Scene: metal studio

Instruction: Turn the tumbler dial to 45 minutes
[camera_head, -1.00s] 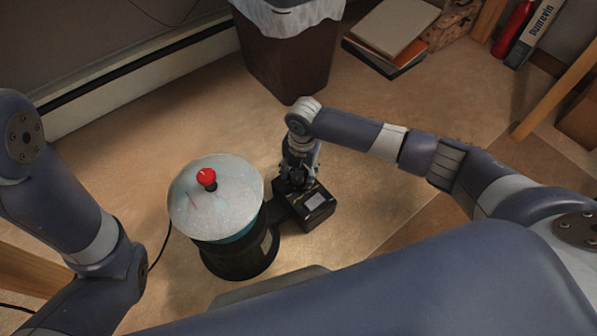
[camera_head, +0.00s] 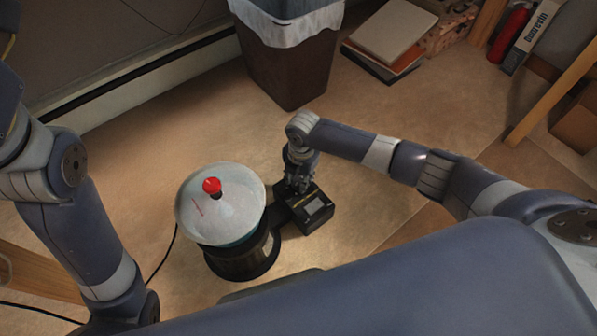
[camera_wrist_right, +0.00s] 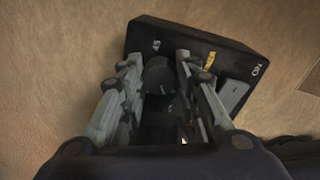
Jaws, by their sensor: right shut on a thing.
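The tumbler stands on the floor in the head view, with a black base, a domed translucent lid (camera_head: 225,215) and a red knob (camera_head: 212,186). Its black control box (camera_head: 315,212) sits at its right side. My right gripper (camera_head: 298,188) points down at the box. In the right wrist view, the right gripper (camera_wrist_right: 160,95) has its fingers on both sides of the round black dial (camera_wrist_right: 158,75) and is shut on it. The dial's pointer is hidden. My left arm shows at left, but its gripper is out of view.
A brown bin (camera_head: 290,65) with a white liner stands behind the tumbler. Stacked books (camera_head: 390,35), a red extinguisher (camera_head: 510,32) and a wooden leg (camera_head: 555,90) are at the far right. A dark cord (camera_head: 162,258) runs left of the tumbler. The floor between is clear.

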